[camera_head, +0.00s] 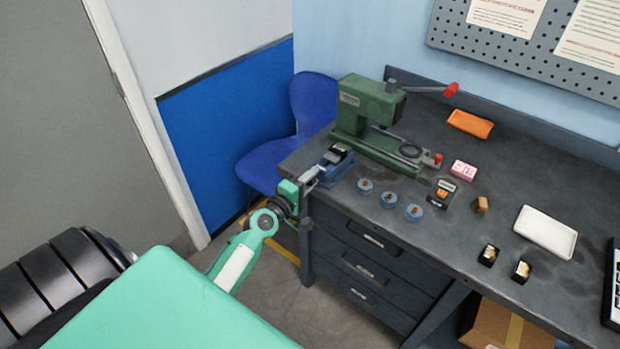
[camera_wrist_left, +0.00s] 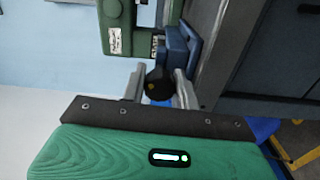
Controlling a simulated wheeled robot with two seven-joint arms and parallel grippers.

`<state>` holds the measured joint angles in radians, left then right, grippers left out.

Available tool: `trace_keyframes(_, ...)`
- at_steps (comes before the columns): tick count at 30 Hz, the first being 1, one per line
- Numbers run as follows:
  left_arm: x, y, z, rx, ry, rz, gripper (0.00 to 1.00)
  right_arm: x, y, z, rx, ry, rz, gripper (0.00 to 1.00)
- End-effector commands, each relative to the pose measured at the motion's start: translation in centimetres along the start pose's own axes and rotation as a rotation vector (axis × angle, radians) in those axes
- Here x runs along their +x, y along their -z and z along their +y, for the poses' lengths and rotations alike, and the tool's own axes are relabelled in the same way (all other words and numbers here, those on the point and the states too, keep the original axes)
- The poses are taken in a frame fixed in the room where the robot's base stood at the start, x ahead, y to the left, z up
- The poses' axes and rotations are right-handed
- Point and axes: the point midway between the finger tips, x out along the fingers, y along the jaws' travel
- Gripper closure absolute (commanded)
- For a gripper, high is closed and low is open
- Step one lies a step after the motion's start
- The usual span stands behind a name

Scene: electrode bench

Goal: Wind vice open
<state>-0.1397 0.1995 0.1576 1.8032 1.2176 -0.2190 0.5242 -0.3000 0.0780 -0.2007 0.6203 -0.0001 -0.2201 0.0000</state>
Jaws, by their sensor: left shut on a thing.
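The vice (camera_head: 336,168) is small and blue with dark jaws. It sits at the left front corner of the bench. Its blue body (camera_wrist_left: 178,45) also shows in the left wrist view, just beyond my fingers. My left gripper (camera_head: 314,175) reaches the vice from the left, at the bench edge. In the left wrist view my left gripper (camera_wrist_left: 160,76) has its two fingers on either side of the vice's round black handle knob (camera_wrist_left: 158,88) and is shut on it. The gap between the vice jaws is too small to judge. My right gripper is not in view.
A green press (camera_head: 362,112) with a red-knobbed lever stands behind the vice. Several blue round pieces (camera_head: 388,199) lie to its right. A white tray (camera_head: 545,232) is farther right. A blue chair (camera_head: 313,103) stands left of the bench (camera_head: 440,237).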

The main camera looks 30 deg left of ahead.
Motion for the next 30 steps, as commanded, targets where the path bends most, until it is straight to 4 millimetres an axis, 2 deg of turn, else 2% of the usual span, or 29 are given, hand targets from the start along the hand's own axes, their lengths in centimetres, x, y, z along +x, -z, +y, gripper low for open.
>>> trace_keyframes(12,0.00,0.02,0.06,-0.235,0.000,0.001,0.92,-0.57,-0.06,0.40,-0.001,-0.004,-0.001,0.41)
trace_keyframes(30,0.00,0.04,0.01,-0.284,0.000,0.001,0.92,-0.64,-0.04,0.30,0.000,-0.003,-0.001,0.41)
